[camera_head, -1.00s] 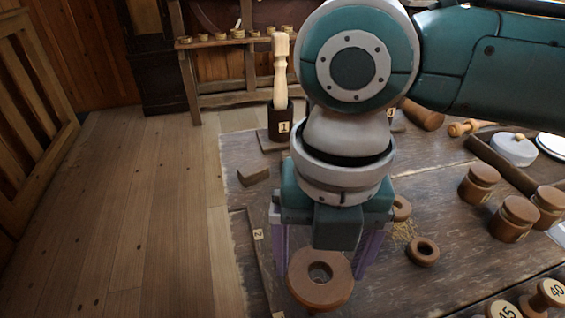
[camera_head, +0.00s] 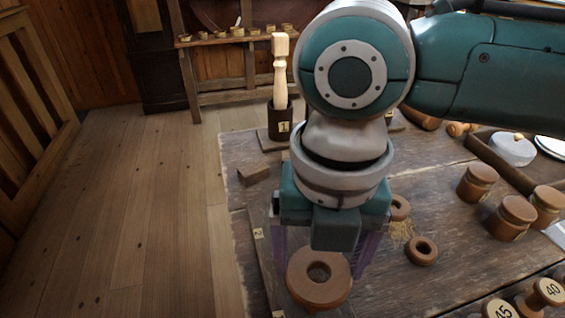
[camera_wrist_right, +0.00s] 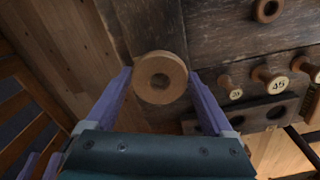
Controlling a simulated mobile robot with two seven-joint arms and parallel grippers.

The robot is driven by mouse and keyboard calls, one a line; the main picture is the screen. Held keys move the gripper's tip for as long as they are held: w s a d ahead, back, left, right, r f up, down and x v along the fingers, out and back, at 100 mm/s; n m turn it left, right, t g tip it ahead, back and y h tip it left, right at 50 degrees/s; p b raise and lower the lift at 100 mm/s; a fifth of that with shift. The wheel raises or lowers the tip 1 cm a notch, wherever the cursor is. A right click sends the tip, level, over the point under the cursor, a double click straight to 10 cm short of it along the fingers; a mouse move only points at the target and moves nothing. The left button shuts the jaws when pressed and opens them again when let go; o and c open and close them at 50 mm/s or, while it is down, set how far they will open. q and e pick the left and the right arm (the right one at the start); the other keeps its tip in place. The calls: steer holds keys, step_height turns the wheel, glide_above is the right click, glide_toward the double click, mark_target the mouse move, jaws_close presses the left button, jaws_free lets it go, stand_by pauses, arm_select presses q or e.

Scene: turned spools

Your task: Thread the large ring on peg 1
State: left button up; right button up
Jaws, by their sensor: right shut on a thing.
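Peg 1 (camera_head: 281,72) is a pale turned wooden post standing upright in a dark round holder (camera_head: 281,124) marked "1", at the far left of the table. Nothing is threaded on its visible part. The large ring (camera_head: 300,286) is a thick brown wooden ring near the table's left edge. My right gripper (camera_head: 322,270) points down over it with purple fingers on either side. In the right wrist view the ring (camera_wrist_right: 147,88) sits between the fingertips, its hole showing. I cannot tell whether it touches the table. My left gripper is not in view.
Smaller rings (camera_head: 422,250) lie right of my gripper. Several lidded wooden pots (camera_head: 476,184) and numbered spools (camera_head: 544,293) stand farther right. A small wooden block (camera_head: 253,175) lies between the large ring and peg 1. A dark strip (camera_head: 262,265) runs along the left edge.

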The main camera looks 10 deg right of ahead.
mark_target(317, 278)
steer(key=shift+f+b, duration=0.6)
steer(key=shift+f, duration=0.4)
steer(key=shift+f+b, duration=0.3)
steer(key=shift+f, duration=0.4)
stand_by(0.5)
steer(key=o, duration=1.1)
step_height(317, 278, up, 6)
steer(key=p, duration=0.6)
step_height(317, 278, up, 4)
steer(key=p, duration=0.5)
